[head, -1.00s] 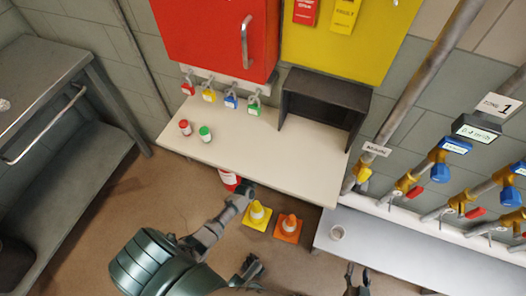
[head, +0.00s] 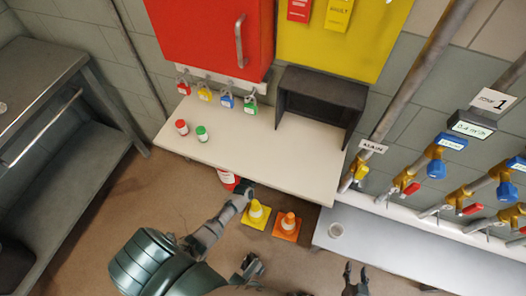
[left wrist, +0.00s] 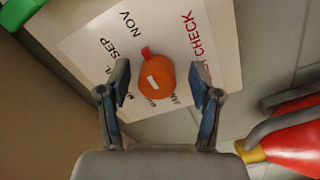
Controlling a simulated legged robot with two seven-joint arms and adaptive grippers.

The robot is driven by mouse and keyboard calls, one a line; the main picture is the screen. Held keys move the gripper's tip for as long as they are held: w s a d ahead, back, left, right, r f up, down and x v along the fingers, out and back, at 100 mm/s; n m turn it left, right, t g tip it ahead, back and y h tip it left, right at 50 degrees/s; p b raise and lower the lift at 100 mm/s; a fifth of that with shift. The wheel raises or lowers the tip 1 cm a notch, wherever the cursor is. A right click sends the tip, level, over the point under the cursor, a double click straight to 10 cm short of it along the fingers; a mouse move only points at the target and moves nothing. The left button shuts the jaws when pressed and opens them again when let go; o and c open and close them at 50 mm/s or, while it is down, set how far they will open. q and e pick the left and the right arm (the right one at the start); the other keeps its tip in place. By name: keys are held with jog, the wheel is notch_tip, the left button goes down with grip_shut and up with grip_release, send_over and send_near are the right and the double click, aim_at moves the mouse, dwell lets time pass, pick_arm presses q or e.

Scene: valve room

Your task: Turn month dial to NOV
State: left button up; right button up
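In the left wrist view, the orange month dial (left wrist: 157,80) sits on a white card (left wrist: 90,40) with month labels and red CHECK lettering. The dial's red pointer (left wrist: 146,52) points up and slightly left, roughly toward the NOV label (left wrist: 127,22); SEP is left of it. My left gripper (left wrist: 162,85) is open, with one finger on each side of the dial; I cannot tell whether they touch it. In the head view, my left gripper (head: 245,190) is small by the wall under the bench, and the dial is hidden. My right gripper (head: 356,275) is open and empty at the bottom.
A red fire extinguisher (left wrist: 295,140) stands close right of the card in the left wrist view. In the head view, yellow (head: 256,213) and orange cones (head: 288,224) stand beside my left gripper, below the beige bench (head: 300,165). A grey bench (head: 400,255) is at right.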

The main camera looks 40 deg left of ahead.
pick_arm(q)
jog(key=shift+s+r, duration=0.1)
pick_arm(e)
jog(key=shift+r, duration=0.15)
pick_arm(q)
jog(key=v, duration=1.1)
jog(key=shift+s, duration=0.4)
jog(key=shift+d, duration=0.15)
